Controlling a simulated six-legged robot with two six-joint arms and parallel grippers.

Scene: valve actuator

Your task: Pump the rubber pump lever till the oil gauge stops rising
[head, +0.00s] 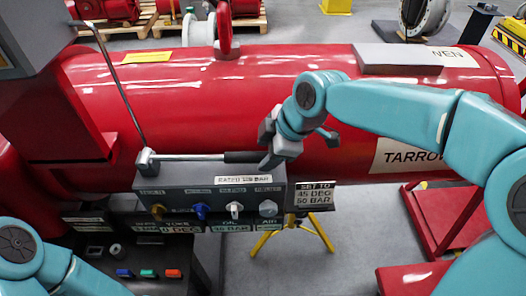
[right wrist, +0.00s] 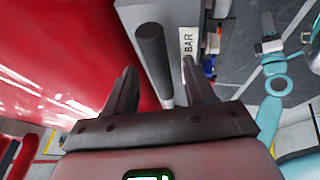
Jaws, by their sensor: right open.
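The pump lever is a thin metal rod with a black rubber grip (head: 245,157), lying almost level along the top of a grey control box (head: 220,188). My right gripper (head: 272,153) is at the grip's right end in the head view. In the right wrist view, my right gripper (right wrist: 158,70) is open. The black grip (right wrist: 153,55) shows between its two fingers, with a gap on each side. I cannot tell how deep it sits between them. An OIL label (head: 228,223) is under the box; I cannot make out the oil gauge. My left gripper is out of view.
A large red cylinder (head: 200,105) runs behind the box. A thin slanted rod (head: 117,88) rises from the box's left end. Several coloured knobs line the box front, including a blue one (head: 201,211). A sign (head: 314,195) reads 45 DEG, 50 BAR.

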